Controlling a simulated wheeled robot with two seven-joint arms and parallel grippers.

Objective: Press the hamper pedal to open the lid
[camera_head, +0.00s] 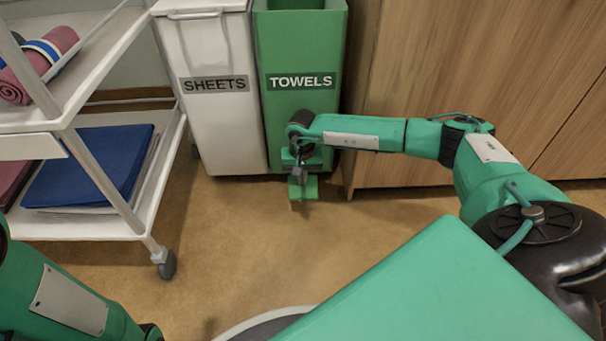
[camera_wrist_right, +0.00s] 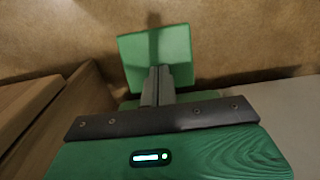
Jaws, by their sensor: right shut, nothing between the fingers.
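The green hamper (camera_head: 300,125) labelled TOWELS stands at the top centre of the head view. Its top is cut by the frame; a dark green gap shows behind the front rim, and no lid is seen over it. Its green pedal (camera_head: 310,188) sticks out low at the front, and shows as a square plate in the wrist view (camera_wrist_right: 180,62). My right gripper (camera_head: 299,176) is shut and empty, pointing down, with its fingertips (camera_wrist_right: 157,72) over the pedal and seemingly on it. Contact is hard to tell. My left gripper is outside the view.
A white hamper (camera_head: 215,125) labelled SHEETS stands close to the left. A white trolley (camera_head: 85,226) with folded blue linen (camera_head: 90,165) and rolled towels (camera_head: 40,65) is further left. A wooden cabinet (camera_head: 450,60) borders the right. The floor (camera_head: 240,235) in front is clear.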

